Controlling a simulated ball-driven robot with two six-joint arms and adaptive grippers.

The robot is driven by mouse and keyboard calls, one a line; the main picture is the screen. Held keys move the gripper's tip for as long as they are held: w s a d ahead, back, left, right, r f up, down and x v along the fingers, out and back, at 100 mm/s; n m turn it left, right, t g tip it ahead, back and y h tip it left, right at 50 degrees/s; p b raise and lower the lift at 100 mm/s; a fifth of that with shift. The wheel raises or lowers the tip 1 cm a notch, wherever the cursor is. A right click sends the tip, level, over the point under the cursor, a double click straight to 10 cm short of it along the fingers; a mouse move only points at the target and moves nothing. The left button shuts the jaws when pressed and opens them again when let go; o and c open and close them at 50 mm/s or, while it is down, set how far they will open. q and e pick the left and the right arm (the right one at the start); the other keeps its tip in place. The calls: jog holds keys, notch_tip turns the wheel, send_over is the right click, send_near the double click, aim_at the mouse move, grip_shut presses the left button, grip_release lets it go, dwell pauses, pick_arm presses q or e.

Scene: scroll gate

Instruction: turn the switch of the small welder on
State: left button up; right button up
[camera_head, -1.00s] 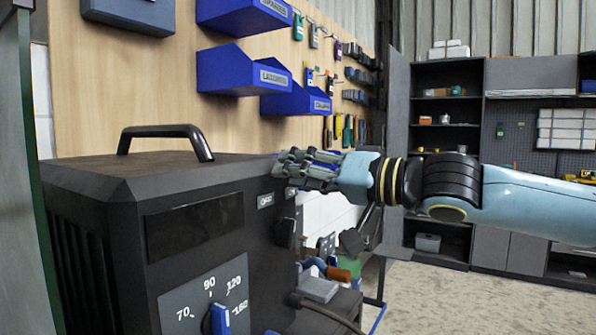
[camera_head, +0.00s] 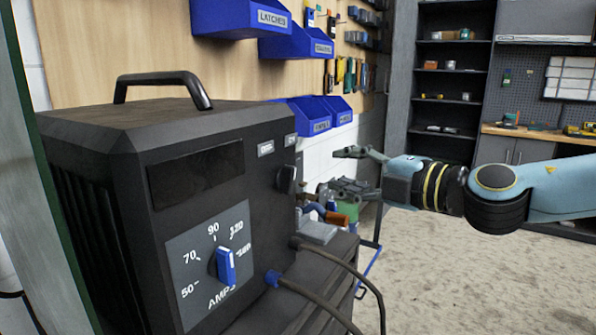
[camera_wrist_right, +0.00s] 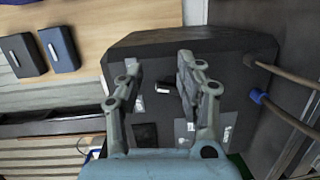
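The welder (camera_head: 215,130) is a large black box on the left in the head view, with a top handle. Its front has a dial panel with a blue knob (camera_head: 225,265). A small black switch (camera_head: 286,180) sits near the right edge, below two pale labels too small to read. My right gripper (camera_head: 335,171) is open and empty, to the right of the switch and apart from it. In the right wrist view the open fingers (camera_wrist_right: 158,65) face the welder front (camera_wrist_right: 225,65). A small dark-and-white part (camera_wrist_right: 163,87) lies between them; I cannot tell whether it is the switch. My left gripper is not in view.
Dark cables (camera_head: 340,275) run from the welder's lower front. Blue bins (camera_head: 310,117) hang on the wall board. The floor (camera_head: 450,270) on the right is clear.

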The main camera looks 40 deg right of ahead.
aim_at(294, 181)
jog(key=s+a+f+n+y, duration=0.1)
jog(key=s+n+y, duration=0.15)
jog(key=n, duration=0.55)
jog(key=s+a+n+y, duration=0.1)
jog(key=s+a+n, duration=0.15)
jog(key=n, duration=0.55)
jog(key=shift+n, duration=0.9)
jog(key=b+x, duration=0.2)
jog(key=x, duration=0.1)
jog(key=b+x, duration=0.1)
jog(key=shift+w+a+f, duration=0.2)
jog(key=shift+w+f, duration=0.15)
jog(key=p+x, duration=0.1)
jog(key=p, duration=0.1)
jog(key=p+x, duration=0.2)
jog(key=shift+r, duration=0.3)
jog(key=shift+w+a+f+p, duration=0.1)
jog(key=shift+w+a+p, duration=0.15)
jog(key=shift+w+p, duration=0.3)
jog(key=shift+w+a+f, duration=0.15)
jog(key=shift+w+a, duration=0.05)
jog(key=shift+w, duration=0.2)
